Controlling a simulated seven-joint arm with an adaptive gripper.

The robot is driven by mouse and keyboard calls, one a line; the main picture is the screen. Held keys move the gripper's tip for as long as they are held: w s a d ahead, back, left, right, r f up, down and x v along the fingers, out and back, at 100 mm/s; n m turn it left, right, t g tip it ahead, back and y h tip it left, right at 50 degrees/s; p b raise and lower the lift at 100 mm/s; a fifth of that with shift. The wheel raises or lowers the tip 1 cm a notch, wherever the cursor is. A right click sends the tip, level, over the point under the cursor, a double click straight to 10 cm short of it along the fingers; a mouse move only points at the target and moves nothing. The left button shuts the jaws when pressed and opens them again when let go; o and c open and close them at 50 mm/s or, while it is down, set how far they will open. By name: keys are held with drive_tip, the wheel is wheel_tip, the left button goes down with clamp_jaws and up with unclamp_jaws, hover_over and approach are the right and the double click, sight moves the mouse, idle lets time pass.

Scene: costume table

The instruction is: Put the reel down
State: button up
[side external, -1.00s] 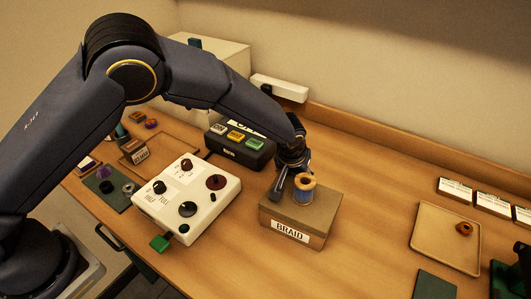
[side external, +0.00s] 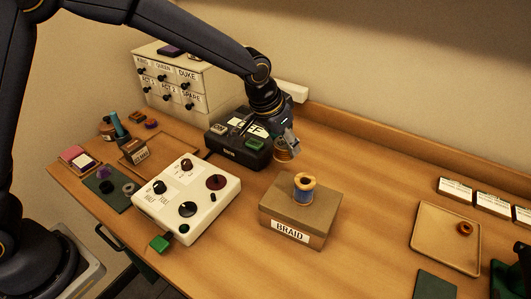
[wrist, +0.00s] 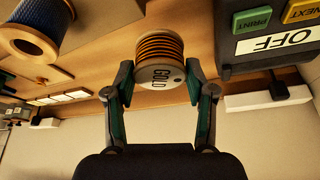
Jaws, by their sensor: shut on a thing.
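My gripper (side external: 289,146) is shut on a reel (side external: 284,154), behind the BRAID box and right of the button box. In the wrist view this reel (wrist: 160,48) has copper-orange thread and a pale end marked GOLD, with a finger on each side. Its lower part shows below the fingers in the side view; I cannot tell whether it touches the table. A second reel with blue thread (side external: 304,190) stands upright on the cardboard box marked BRAID (side external: 290,237), apart from my gripper. This blue reel also shows in the wrist view (wrist: 32,42).
The black button box (side external: 238,153) is close left of my gripper. A white control box (side external: 188,200) stands front left, a drawer cabinet (side external: 170,85) back left. A tray (side external: 440,252) with a small orange piece is at right. The table between BRAID box and tray is clear.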

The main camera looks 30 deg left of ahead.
drive_tip(key=w+a+r, duration=0.2)
drive_tip(key=a, duration=0.2)
drive_tip(key=shift+n, duration=0.4)
drive_tip(key=w+d+f, duration=0.1)
drive_tip(key=w+f, duration=0.2)
drive_tip(key=w, duration=0.1)
drive_tip(key=w+f, duration=0.3)
drive_tip(key=w, duration=0.1)
drive_tip(key=w+d+f, duration=0.1)
drive_tip(key=w+f, duration=0.2)
drive_tip(key=w, duration=0.1)
drive_tip(key=shift+w+d+f, duration=0.1)
drive_tip(key=shift+d+f, duration=0.1)
drive_tip(key=shift+d, duration=0.15)
drive_tip(key=shift+w+f, duration=0.2)
drive_tip(key=shift+f, duration=1.55)
drive_tip(key=shift+f, duration=0.2)
drive_tip(key=o, duration=1.3)
